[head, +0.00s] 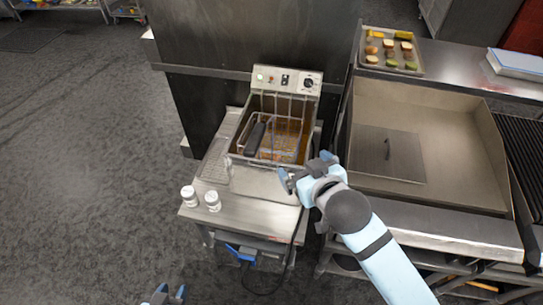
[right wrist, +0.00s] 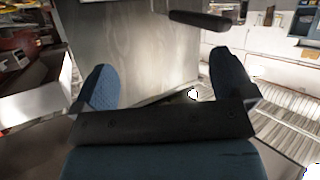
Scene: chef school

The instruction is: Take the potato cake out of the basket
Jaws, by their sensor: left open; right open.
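The wire basket (head: 300,112) sits in the deep fryer (head: 262,80), above or in brown oil. Its black handle (head: 255,139) lies toward the front left. Something light brown (head: 283,155) shows low in the basket; I cannot tell whether it is the potato cake. My right gripper (head: 303,170) is open and empty, at the fryer's front right corner, apart from the basket handle. Its two blue fingers stand wide apart in the right wrist view (right wrist: 164,82). My left gripper (head: 170,294) is open, low at the bottom edge, away from the fryer.
Two white shakers (head: 201,198) stand on the fryer stand's front left. A griddle (head: 435,130) with a flat metal plate (head: 388,153) is to the right. A tray (head: 390,53) of sliced food lies behind it. Open floor (head: 90,170) is on the left.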

